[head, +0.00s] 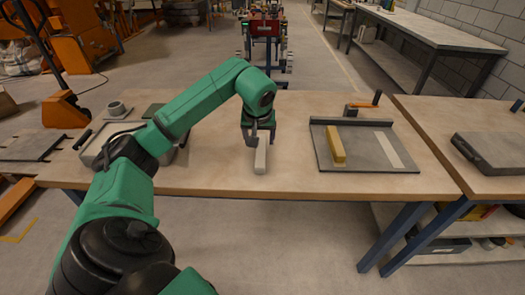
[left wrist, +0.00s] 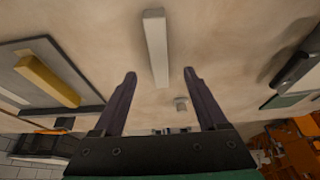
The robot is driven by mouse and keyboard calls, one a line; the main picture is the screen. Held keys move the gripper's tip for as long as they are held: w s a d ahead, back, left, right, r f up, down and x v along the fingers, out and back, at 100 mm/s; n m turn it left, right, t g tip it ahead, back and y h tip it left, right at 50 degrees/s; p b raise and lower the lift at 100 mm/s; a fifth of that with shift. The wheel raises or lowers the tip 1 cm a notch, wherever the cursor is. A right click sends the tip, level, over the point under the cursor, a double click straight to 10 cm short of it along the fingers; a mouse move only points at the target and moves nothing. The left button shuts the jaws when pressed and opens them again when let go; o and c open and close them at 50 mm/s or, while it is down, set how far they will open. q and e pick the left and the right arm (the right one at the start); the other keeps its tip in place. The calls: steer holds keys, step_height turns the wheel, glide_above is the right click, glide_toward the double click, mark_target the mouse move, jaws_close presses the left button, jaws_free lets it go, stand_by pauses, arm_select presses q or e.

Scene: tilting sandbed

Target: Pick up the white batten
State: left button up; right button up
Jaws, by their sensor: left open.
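The white batten (head: 260,158) lies on the wooden table near its front edge, pointing toward me. In the left wrist view the batten (left wrist: 155,45) runs from the top down to between the fingertips. My left gripper (head: 257,137) is over the batten's far end and hides part of it in the head view. Its two dark fingers (left wrist: 160,74) are apart in the left wrist view, one to each side of the batten's end, with clear gaps. I cannot tell how high the fingertips are above the table. My right gripper is not in view.
A grey board (head: 365,161) with a raised back rail lies to the right, with a yellow batten (head: 336,146) and a pale strip (head: 388,150) on it. A cup (head: 116,108) stands at the left. The table between batten and board is clear.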

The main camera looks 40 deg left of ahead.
mark_target(261, 152)
arm_select(q)
steer(key=x, duration=0.3)
steer(key=shift+w+a+f, duration=0.15)
steer(key=shift+w+f, duration=0.1)
steer(key=shift+w, duration=0.05)
steer(key=p+x, duration=0.1)
steer(key=x, duration=0.3)
steer(key=shift+w+f, duration=0.1)
steer(key=shift+f, duration=0.35)
steer(key=shift+w+a+f, duration=0.1)
steer(key=shift+w, duration=0.05)
steer(key=c, duration=0.4)
jaws_close()
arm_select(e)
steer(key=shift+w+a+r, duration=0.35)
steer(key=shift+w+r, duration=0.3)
